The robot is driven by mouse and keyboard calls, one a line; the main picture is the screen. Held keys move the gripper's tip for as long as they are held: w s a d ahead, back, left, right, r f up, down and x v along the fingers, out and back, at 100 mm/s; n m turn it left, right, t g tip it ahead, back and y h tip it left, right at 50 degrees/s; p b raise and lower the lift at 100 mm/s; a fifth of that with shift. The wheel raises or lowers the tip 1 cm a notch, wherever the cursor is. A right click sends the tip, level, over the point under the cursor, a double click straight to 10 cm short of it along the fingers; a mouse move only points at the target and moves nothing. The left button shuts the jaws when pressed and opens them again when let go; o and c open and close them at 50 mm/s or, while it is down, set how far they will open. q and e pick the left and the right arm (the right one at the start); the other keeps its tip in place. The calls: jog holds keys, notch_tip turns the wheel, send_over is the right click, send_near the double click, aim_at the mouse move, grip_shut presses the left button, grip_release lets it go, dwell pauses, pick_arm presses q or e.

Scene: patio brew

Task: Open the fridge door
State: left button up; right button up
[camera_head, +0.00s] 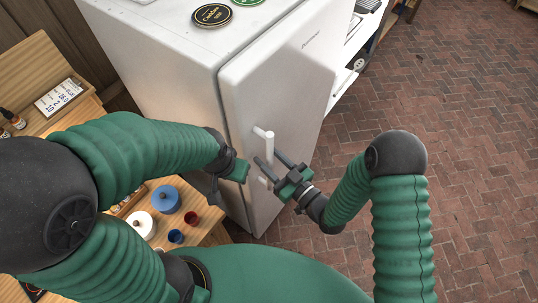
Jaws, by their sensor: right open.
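The white fridge (165,55) stands upright in the middle of the head view. Its door (300,75) faces right and looks shut against the body. A white bar handle (265,138) sticks out from the door's near side. My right gripper (270,166) is open just below the handle, its two dark fingers pointing up and left toward it. I cannot tell whether a finger touches the handle or door. My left gripper (228,182) is beside the fridge's near left side, and its fingers are mostly hidden.
Round coasters lie on the fridge top, one black (212,15). Left of the fridge is a wooden table with a blue pot (166,198), a white lidded pot (141,225) and small red and blue cups. A shelf stands behind the door. Brick floor (460,130) at right is clear.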

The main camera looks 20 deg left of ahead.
jog(key=shift+d, duration=0.1)
grip_shut()
dwell(1.3)
